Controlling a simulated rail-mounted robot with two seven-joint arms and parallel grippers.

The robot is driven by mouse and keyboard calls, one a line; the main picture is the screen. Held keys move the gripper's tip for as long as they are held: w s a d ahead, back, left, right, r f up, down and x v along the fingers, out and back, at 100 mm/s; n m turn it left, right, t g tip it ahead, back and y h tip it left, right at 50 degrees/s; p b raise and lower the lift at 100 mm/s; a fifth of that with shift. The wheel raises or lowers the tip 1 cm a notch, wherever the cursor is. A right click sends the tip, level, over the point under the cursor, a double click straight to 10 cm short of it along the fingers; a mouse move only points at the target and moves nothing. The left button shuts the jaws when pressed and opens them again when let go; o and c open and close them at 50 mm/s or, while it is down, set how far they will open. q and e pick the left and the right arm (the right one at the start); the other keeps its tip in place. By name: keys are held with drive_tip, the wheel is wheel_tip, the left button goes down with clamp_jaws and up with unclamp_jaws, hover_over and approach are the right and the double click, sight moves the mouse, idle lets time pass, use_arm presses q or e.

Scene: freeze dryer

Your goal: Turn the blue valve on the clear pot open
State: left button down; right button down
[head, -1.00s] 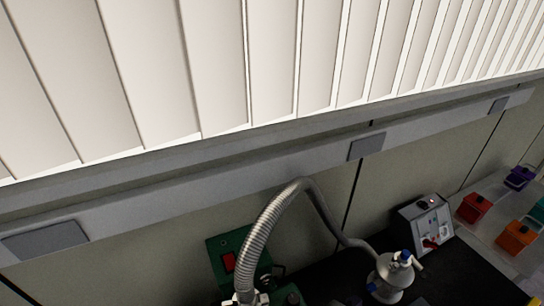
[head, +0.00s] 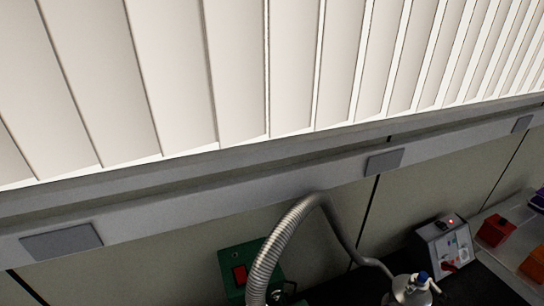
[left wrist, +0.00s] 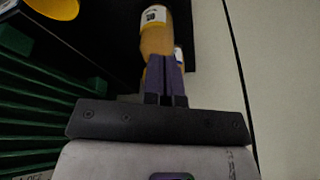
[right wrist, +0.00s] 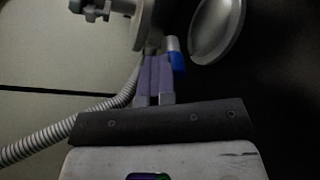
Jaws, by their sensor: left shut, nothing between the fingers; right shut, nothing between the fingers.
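The clear pot (head: 402,294) stands at the bottom edge of the head view, its lower part cut off. The blue valve (head: 423,276) shows on its top. In the right wrist view a blue part that looks like the valve (right wrist: 177,62) lies right beside my right gripper (right wrist: 156,58). The right fingers are shut with nothing between them; I cannot tell whether they touch the blue part. My left gripper (left wrist: 165,58) is shut and empty, in front of a bottle with yellow-orange contents (left wrist: 155,38). Neither gripper shows in the head view.
A ribbed grey hose (head: 285,240) arches over to the pot. Red and orange containers (head: 496,231) are at far right. The wall is close behind.

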drive_tip(key=shift+s+d+f, duration=0.35)
drive_tip(key=shift+d+f, duration=0.05)
drive_tip(key=shift+f, duration=0.3)
idle(0.6)
drive_tip(key=shift+s+f+b, duration=0.2)
drive_tip(key=shift+f+b, duration=0.25)
drive_tip(key=shift+b, duration=0.1)
drive_tip(key=shift+s+d+f, duration=0.1)
idle(0.5)
drive_tip(key=shift+s+d+r, duration=0.1)
drive_tip(key=shift+s+r, duration=0.05)
drive_tip(key=shift+r, duration=0.1)
drive_tip(key=shift+s, duration=0.1)
drive_tip(key=shift+s+a+r+p, duration=0.1)
drive_tip(key=shift+s+a+p, duration=0.1)
drive_tip(key=shift+a+p, duration=0.2)
drive_tip(key=a, duration=0.2)
drive_tip(key=s+a, duration=0.1)
drive_tip(key=a, duration=0.2)
